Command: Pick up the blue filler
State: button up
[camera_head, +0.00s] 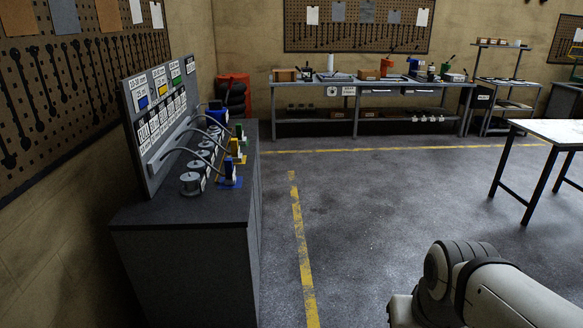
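A small blue filler (228,171) stands upright at the near right of the dark cabinet top, on a blue base. A grey hose curves toward it from the panel side. Yellow (235,148) and green (239,131) fillers stand in a row behind it. A larger blue item (217,112) is at the row's far end; I cannot tell what it is. My light grey arm shows at the lower right, well away from the cabinet. My gripper is outside the picture.
The dark cabinet (185,250) stands against the left wall with an upright labelled panel (158,118) and several metal pots on top. Open floor (380,210) with a yellow line lies to its right. A workbench (375,86) is at the back, a white-topped table (560,131) at right.

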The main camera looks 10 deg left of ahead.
aim_at(231, 177)
jog(key=z, duration=0.3)
jog(key=i, duration=2.45)
jog(key=u, duration=0.3)
jog(key=k, duration=0.1)
jog(key=u, duration=2.75)
jog(key=i, duration=1)
jog(key=u, duration=0.1)
